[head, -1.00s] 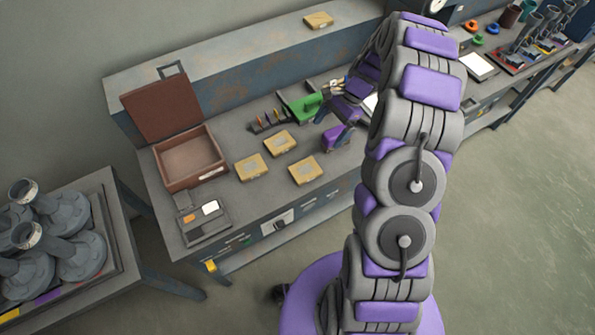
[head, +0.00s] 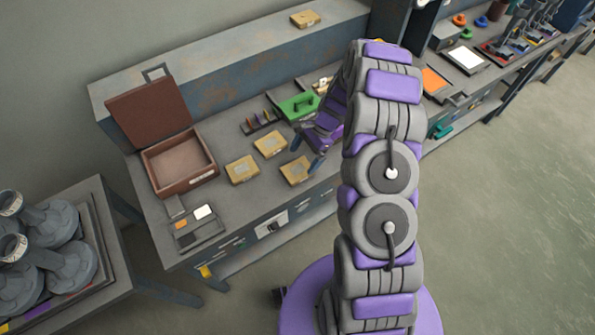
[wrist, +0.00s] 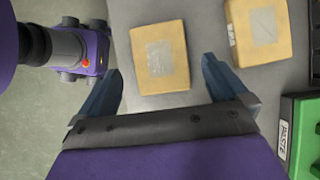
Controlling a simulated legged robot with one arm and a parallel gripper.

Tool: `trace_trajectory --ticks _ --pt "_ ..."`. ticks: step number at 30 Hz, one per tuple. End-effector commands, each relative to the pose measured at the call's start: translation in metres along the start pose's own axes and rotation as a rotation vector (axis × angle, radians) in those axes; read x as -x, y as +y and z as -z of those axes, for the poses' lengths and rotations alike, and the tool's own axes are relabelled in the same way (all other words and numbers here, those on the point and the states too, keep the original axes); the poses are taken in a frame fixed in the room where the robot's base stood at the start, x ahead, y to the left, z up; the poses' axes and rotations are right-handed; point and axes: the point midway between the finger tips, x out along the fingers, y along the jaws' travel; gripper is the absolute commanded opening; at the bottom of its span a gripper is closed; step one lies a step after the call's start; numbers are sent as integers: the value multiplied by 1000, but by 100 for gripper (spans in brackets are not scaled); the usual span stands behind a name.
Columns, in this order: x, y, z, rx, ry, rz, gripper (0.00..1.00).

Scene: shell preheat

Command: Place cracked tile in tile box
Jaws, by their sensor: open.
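My gripper (head: 305,156) is open and empty over the bench. In the wrist view its blue fingers (wrist: 162,66) point toward a yellowish tile-like block with a grey patch (wrist: 160,52), which lies between and just beyond the tips. In the head view this is the block nearest the gripper (head: 294,171). A second block (wrist: 258,34) lies to its right in the wrist view. Two similar blocks (head: 242,170) (head: 270,143) lie left of the gripper in the head view. I cannot tell which is cracked. An open brown box (head: 208,174) stands left, lid raised, apparently empty.
A green item (head: 300,105), labelled PASTE in the wrist view (wrist: 303,140), stands behind the blocks. A small rack (head: 262,124) is beside it. A grey case (head: 198,232) lies at the front. Another block (head: 305,19) sits on the raised shelf. Bench space between box and blocks is clear.

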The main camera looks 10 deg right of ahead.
Motion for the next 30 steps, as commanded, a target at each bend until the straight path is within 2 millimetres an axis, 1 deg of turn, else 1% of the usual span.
trace_trajectory --ticks 5,9,13,15,27,30 --pt "-13 0 3 0 0 -1 100" --pt "-34 0 10 -1 3 0 100" --pt "-49 0 8 1 1 0 100" --pt "-52 0 8 1 2 1 100" --pt "-52 0 8 0 2 1 100" --pt "-52 0 8 0 2 1 90"
